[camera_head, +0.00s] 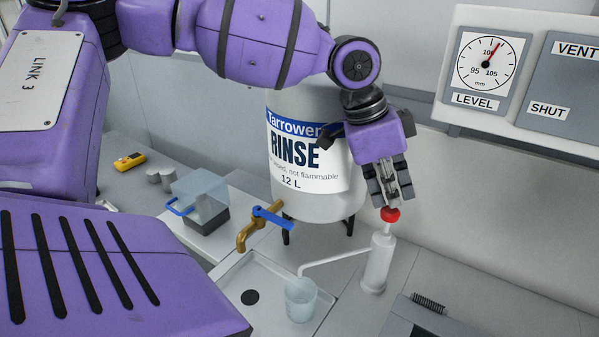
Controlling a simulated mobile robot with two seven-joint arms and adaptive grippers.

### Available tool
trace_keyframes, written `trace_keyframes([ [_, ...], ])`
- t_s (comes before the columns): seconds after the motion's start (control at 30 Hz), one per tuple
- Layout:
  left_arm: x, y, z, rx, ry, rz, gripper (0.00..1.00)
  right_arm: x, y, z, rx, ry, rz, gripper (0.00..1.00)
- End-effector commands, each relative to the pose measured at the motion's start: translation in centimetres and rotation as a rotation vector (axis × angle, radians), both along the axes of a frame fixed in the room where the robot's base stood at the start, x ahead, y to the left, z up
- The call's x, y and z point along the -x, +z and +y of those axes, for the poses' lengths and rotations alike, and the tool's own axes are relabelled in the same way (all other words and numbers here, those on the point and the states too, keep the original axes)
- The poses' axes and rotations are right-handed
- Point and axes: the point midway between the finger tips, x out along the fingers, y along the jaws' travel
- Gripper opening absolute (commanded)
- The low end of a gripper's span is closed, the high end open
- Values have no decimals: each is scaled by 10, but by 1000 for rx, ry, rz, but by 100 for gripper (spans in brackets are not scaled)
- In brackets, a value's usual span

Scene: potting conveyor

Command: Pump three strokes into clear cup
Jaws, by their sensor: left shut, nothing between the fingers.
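The pump bottle (377,262) is white with a red top (390,214) and a long thin spout reaching left. The clear cup (300,299) stands in the shallow tray (262,268), with the spout's end above its rim. I cannot tell how much liquid is in it. My left gripper (388,200) is shut and empty, pointing down right above the red top. It looks in contact with it or very close; I cannot tell which. My right gripper is not in view.
A large RINSE tank (310,195) with a brass, blue-handled tap (258,226) stands behind the tray. A clear box (202,198), grey weights (160,177) and a yellow meter (129,161) are at left. A dark brush (428,303) lies front right. A gauge panel (490,60) hangs at upper right.

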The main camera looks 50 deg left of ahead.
Motion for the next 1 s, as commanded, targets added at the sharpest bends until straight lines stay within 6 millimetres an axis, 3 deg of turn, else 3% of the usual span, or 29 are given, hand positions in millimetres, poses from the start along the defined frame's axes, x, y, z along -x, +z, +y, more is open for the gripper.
trace_keyframes([
  [0.67,1,-27,0,1,0,4,0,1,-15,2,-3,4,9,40],
  [1.0,1,-23,0,-1,0,5,0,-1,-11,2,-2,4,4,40],
])
